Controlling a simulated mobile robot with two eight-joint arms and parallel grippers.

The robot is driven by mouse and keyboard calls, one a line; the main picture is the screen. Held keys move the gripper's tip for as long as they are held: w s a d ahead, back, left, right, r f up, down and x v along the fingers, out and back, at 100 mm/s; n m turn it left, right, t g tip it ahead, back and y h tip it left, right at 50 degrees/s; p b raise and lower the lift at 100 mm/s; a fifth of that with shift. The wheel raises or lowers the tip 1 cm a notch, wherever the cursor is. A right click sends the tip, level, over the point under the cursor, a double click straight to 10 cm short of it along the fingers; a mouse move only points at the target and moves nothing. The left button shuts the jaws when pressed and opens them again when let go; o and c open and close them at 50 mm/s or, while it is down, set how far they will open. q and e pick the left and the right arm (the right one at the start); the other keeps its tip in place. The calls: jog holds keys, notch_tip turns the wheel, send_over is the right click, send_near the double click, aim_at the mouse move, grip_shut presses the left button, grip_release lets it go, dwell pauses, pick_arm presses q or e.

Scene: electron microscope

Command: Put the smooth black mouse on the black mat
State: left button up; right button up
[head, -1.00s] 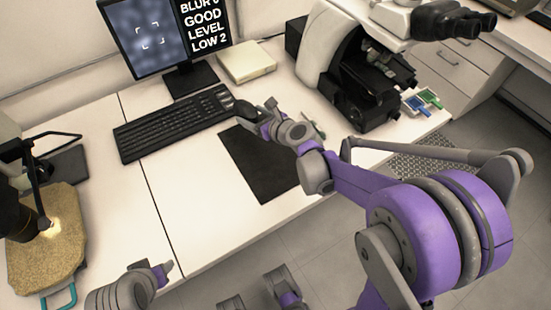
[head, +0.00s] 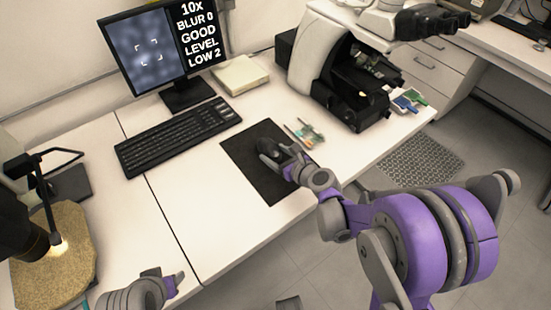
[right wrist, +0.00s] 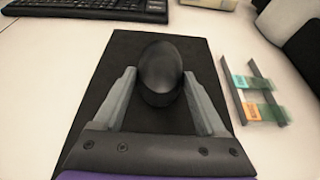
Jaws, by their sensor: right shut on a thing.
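The smooth black mouse (head: 268,147) is over the black mat (head: 245,150), inside its outline near the right side. In the right wrist view the mouse (right wrist: 161,72) sits between the two grey fingers, with the mat (right wrist: 120,65) under it. I cannot tell whether its underside touches the mat. My right gripper (head: 285,160) is shut on the mouse; its fingers (right wrist: 160,88) flank the mouse's sides. My left gripper (head: 165,278) is at the lower left by the desk's front edge, away from the mat; its opening is unclear.
A keyboard (head: 178,135) lies left of the mat, below the monitor (head: 150,50). A rack with coloured slides (head: 305,133) lies close to the mat's right edge. The microscope (head: 340,75) stands behind it. A lamp and a tan stone-like base (head: 50,265) are at the left.

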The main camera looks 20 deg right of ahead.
pick_arm(q)
jog(key=shift+f, duration=0.25)
pick_arm(e)
notch_tip(320, 180, down, 2)
pick_arm(q)
jog(key=shift+f, duration=0.1)
jog(key=shift+f+b, duration=0.15)
jog(key=shift+b, duration=0.2)
pick_arm(e)
jog(key=shift+f, duration=0.2)
jog(key=o, duration=1.3)
jog(key=shift+r, duration=0.1)
jog(key=shift+o, duration=0.2)
pick_arm(q)
jog(key=shift+r+p, duration=0.3)
pick_arm(e)
jog(key=shift+s+r, duration=0.1)
jog(key=shift+r, duration=0.2)
pick_arm(q)
jog(key=shift+r+p, duration=0.55)
jog(key=shift+r, duration=0.05)
pick_arm(e)
jog(key=v, duration=1.1)
jog(key=shift+s+d+r, duration=0.1)
jog(key=shift+s+d, duration=0.05)
jog(key=shift+s, duration=0.2)
